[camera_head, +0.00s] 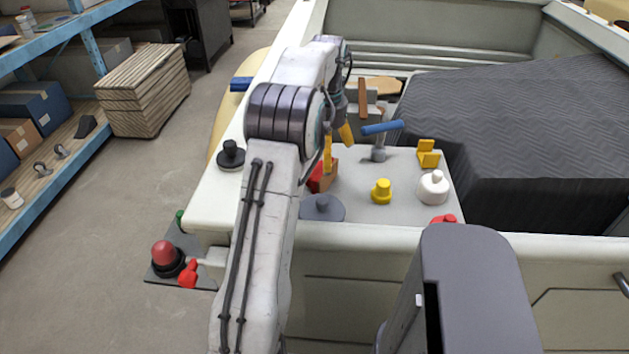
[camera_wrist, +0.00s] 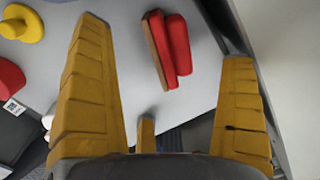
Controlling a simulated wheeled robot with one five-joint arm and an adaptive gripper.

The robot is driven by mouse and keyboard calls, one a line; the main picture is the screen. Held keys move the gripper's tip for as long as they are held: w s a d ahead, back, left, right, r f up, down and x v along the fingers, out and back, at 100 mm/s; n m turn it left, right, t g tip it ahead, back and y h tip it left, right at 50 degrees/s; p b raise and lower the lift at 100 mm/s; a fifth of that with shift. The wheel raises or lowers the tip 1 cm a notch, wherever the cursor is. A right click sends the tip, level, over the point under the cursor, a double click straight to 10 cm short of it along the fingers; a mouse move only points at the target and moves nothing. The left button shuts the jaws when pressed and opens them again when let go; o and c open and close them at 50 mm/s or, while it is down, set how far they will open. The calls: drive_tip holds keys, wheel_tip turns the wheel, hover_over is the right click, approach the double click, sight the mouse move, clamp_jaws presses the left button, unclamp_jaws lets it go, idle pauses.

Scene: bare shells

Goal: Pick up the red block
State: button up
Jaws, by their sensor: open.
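A red block (camera_head: 316,183) lies on the grey panel, partly hidden behind my arm, with a brown-orange piece beside it. In the wrist view, a long red piece (camera_wrist: 178,44) with a brown side strip lies tilted between my fingers, further off on the grey surface. My gripper (camera_head: 338,152) has yellow fingers and hangs above the panel near the block. In the wrist view, my gripper (camera_wrist: 165,42) is open with nothing between its fingers, which stand on either side of the red piece without visible contact.
On the panel (camera_head: 405,212) stand a yellow knob (camera_head: 381,191), a white knob (camera_head: 433,188), a blue-handled lever (camera_head: 382,129), a yellow bracket (camera_head: 428,154) and a grey disc (camera_head: 330,210). A black knob (camera_head: 231,156) sits left. A dark quilted cover (camera_head: 530,120) fills the right.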

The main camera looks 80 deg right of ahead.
sight(321, 175)
wheel_tip(321, 175, down, 2)
drive_tip(key=shift+f, duration=0.1)
drive_tip(key=f, duration=0.3)
drive_tip(key=shift+w+d+f, duration=0.1)
drive_tip(key=shift+d+f, duration=0.15)
drive_tip(key=shift+d, duration=0.15)
drive_tip(key=shift+f, duration=0.8)
drive_tip(key=c, duration=1.4)
